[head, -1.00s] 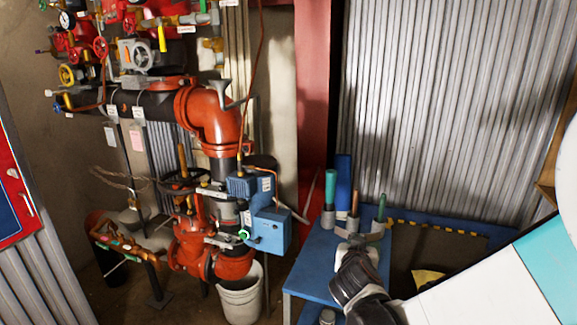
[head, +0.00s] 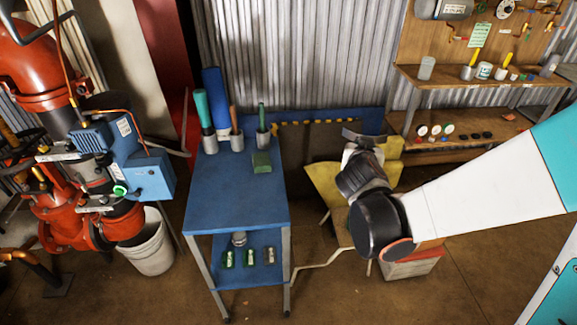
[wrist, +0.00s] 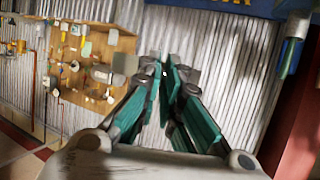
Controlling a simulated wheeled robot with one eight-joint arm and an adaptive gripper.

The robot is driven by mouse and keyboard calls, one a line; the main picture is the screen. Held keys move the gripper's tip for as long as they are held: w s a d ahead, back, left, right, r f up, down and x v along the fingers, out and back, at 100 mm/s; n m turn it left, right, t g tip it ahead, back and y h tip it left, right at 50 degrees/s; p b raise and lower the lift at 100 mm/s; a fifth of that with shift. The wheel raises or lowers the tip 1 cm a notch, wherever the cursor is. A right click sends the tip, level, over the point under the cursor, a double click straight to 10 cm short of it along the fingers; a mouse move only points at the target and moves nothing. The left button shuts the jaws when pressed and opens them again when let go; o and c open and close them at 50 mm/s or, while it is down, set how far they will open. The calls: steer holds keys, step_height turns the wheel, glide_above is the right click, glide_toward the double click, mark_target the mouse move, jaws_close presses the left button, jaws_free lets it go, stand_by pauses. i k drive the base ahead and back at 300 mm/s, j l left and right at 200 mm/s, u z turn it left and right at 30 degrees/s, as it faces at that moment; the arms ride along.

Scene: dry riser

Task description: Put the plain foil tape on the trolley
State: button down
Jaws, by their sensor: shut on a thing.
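The trolley (head: 235,200) is a blue two-level stand left of centre in the head view. My gripper (head: 362,138) is up in the air to the right of the trolley and apart from it. In the wrist view its teal fingers (wrist: 166,72) close together at the tips on a small grey thing, mostly hidden by the fingers. I cannot make out whether this is the plain foil tape. A small grey round thing (head: 239,238) lies on the trolley's lower shelf; I cannot tell what it is.
Grey holders with tools (head: 237,142) and a green block (head: 261,162) stand at the trolley top's back; its front is clear. Green-and-white items (head: 249,257) are below. A workbench shelf (head: 470,85) is right. A bucket (head: 148,245) stands left.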

mark_target(263, 204)
steer(key=j+z, duration=0.3)
steer(key=j, duration=0.2)
steer(key=j+z, duration=0.3)
steer(key=j, duration=0.25)
steer(key=k+j+z, duration=0.15)
steer(key=j+z, duration=0.15)
steer(key=j, duration=0.15)
steer(key=k+j, duration=0.1)
steer(key=j, duration=0.4)
